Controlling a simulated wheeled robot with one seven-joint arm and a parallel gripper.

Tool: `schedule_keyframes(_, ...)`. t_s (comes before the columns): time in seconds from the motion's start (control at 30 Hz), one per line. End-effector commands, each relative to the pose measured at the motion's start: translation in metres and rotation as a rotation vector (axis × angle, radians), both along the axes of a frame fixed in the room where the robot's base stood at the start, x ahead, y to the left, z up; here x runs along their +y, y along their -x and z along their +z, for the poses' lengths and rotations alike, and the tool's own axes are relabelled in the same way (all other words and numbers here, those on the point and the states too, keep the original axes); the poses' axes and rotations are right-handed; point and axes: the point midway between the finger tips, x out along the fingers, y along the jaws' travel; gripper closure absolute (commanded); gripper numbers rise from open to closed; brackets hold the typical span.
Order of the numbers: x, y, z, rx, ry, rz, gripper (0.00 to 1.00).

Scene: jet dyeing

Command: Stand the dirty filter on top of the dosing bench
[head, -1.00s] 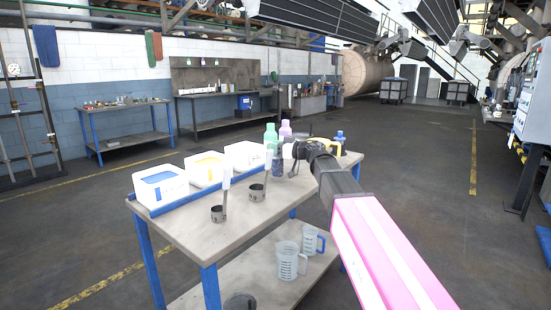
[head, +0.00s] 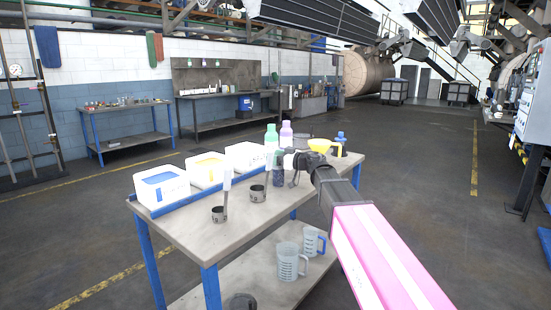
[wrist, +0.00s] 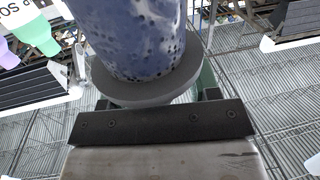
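The dirty filter (head: 278,172) is a dark blue, speckled cylinder among the bottles toward the far end of the dosing bench (head: 262,212). It looks upright there. In the wrist view the filter (wrist: 138,38) is large, with a round grey flange at its end close to my gripper (wrist: 155,98). The fingers lie on both sides of the flange and appear shut on it. In the head view my gripper (head: 293,165) is at the filter's upper right. I cannot tell whether the filter's base touches the bench top.
Green (head: 271,138) and purple (head: 286,134) bottles stand behind the filter. A yellow funnel (head: 319,145) and a blue-capped bottle (head: 340,143) are to its right. Metal scoops (head: 219,214) and white tubs (head: 160,188) occupy the left. Jugs (head: 290,262) stand on the lower shelf.

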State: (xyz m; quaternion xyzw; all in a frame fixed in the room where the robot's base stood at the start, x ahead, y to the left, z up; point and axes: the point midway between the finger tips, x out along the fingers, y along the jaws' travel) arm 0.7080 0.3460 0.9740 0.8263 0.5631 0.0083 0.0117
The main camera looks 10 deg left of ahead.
Motion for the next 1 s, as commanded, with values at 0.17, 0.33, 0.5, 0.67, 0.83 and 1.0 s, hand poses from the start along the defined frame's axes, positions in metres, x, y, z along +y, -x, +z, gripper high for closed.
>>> schedule_keyframes(0.17,0.0,0.0,0.002,0.0,0.0,0.0,0.44)
schedule_keyframes(0.33,-0.018,0.008,0.002,0.0,0.0,-0.002,0.44)
schedule_keyframes(0.5,-0.049,0.021,0.002,0.0,0.0,-0.003,0.44)
schedule_keyframes(0.67,-0.078,0.032,0.002,0.0,0.0,-0.003,0.44)
schedule_keyframes(0.83,-0.1,0.04,0.002,0.0,0.0,-0.002,0.44)
schedule_keyframes(1.0,-0.111,0.044,0.002,0.0,0.0,0.0,0.44)
